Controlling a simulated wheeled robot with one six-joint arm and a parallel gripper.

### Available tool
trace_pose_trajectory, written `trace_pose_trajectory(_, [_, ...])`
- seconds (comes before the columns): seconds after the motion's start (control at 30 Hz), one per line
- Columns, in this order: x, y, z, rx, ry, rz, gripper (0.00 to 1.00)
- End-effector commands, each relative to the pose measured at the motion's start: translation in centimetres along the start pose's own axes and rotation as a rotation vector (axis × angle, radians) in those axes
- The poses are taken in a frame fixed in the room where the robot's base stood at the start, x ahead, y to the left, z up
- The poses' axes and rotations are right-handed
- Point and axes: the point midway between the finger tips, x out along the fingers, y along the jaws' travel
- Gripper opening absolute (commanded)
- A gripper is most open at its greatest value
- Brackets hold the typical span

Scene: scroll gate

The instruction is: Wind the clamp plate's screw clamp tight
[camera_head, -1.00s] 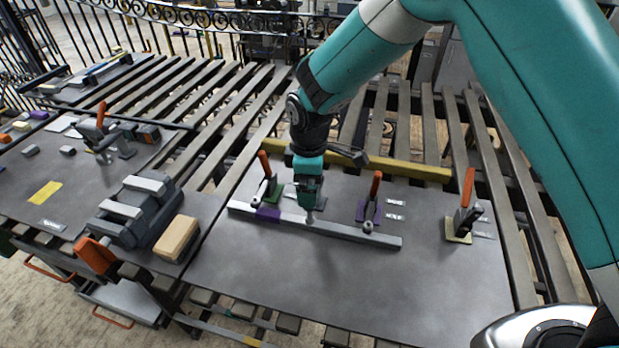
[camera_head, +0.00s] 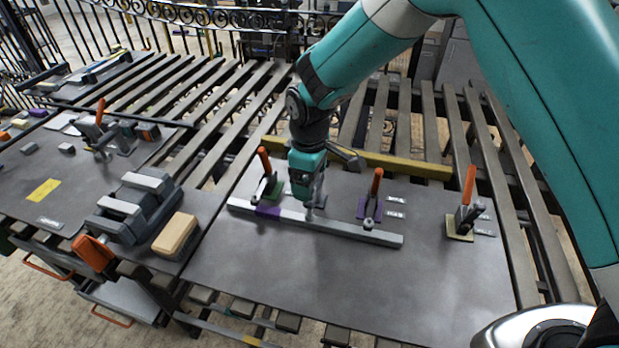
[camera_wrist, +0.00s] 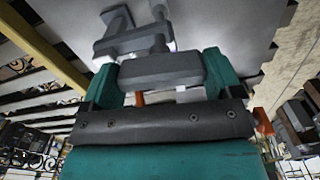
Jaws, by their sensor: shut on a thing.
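The clamp plate (camera_head: 330,285) is the dark grey sheet in the middle of the head view. A long light bar (camera_head: 350,231) with a purple section lies on it. My gripper (camera_head: 311,203) points down over the bar, between two orange-handled clamps. In the wrist view my gripper (camera_wrist: 162,75) is shut on a grey crosspiece (camera_wrist: 160,68), which looks like the screw clamp's handle. The screw clamp's grey frame (camera_wrist: 130,40) shows beyond it. My gripper hides most of the screw clamp in the head view; whether its foot presses the bar cannot be told.
Orange-handled clamps stand left (camera_head: 265,162) and right (camera_head: 375,184) of my gripper, close by. Another (camera_head: 467,188) stands farther right. A yellow beam (camera_head: 400,165) runs behind. A grey vise (camera_head: 140,205) and tan block (camera_head: 176,236) sit left. The plate's front is clear.

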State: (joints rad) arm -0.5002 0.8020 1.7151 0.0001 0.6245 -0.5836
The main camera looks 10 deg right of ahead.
Motion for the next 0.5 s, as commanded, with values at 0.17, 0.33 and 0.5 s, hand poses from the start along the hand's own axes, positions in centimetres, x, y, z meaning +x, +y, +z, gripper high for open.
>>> trace_pose_trajectory(0.17, [0.03,0.00,-0.03,0.168,0.001,0.000,0.61])
trace_pose_trajectory(0.33, [0.02,-0.01,-0.03,0.329,0.000,0.000,0.61])
trace_pose_trajectory(0.5, [-0.02,0.00,-0.04,0.490,0.001,0.000,0.61])
